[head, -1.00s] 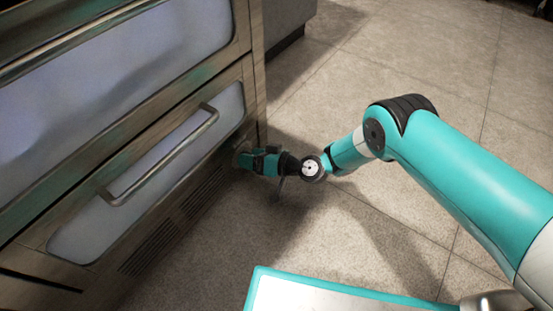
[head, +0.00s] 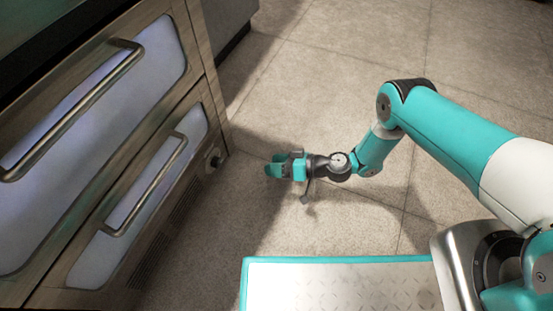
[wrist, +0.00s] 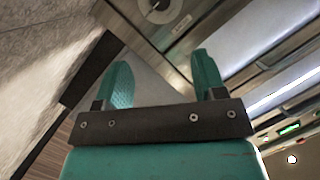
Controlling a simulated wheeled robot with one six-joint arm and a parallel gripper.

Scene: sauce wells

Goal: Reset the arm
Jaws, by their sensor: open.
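My gripper (head: 272,168) is at the end of my teal arm, low over the tiled floor in the head view. It points left toward the steel appliance (head: 120,207), with a gap between them. In the wrist view, the two teal fingers (wrist: 162,82) stand apart with nothing between them, so the gripper is open and empty. A round knob (head: 213,158) sits on the appliance's lower right corner, ahead of the gripper. It also shows beyond the fingers in the wrist view (wrist: 160,8).
The appliance has an upper handle (head: 75,110) and a lower handle (head: 148,185) that stick out from its front. A dark-based cabinet (head: 228,25) stands behind it. The tiled floor (head: 330,85) is clear behind and around my gripper.

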